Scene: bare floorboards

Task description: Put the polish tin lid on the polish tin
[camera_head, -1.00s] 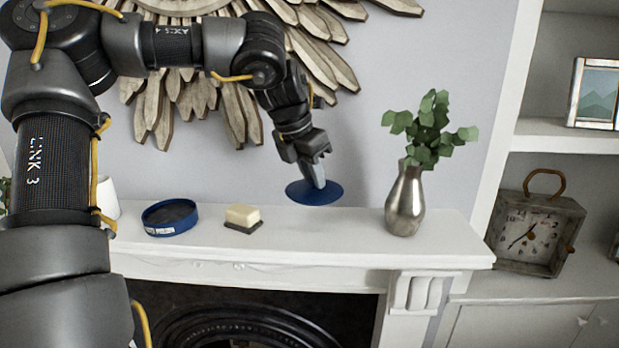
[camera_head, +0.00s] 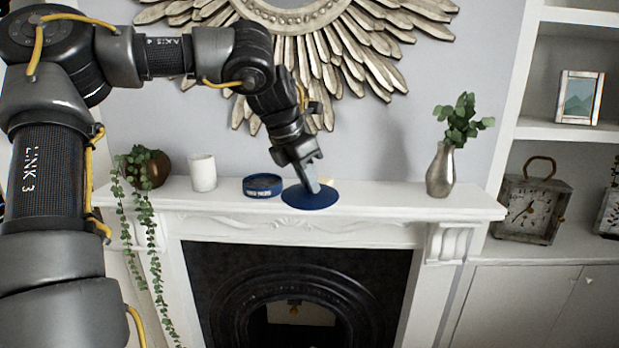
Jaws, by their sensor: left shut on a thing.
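The blue polish tin (camera_head: 263,186) stands on the white mantel shelf, with a pale label on its front. The round blue polish tin lid (camera_head: 311,197) is held by my left gripper (camera_head: 309,181), which is shut on it from above. My right gripper is not in view.
The mantel shelf (camera_head: 385,202) holds a white cup (camera_head: 203,173) and a trailing plant (camera_head: 140,180) at the left, and a metal vase with leaves (camera_head: 440,170) at the right. A sunburst mirror hangs behind my arm. The shelf between lid and vase is clear.

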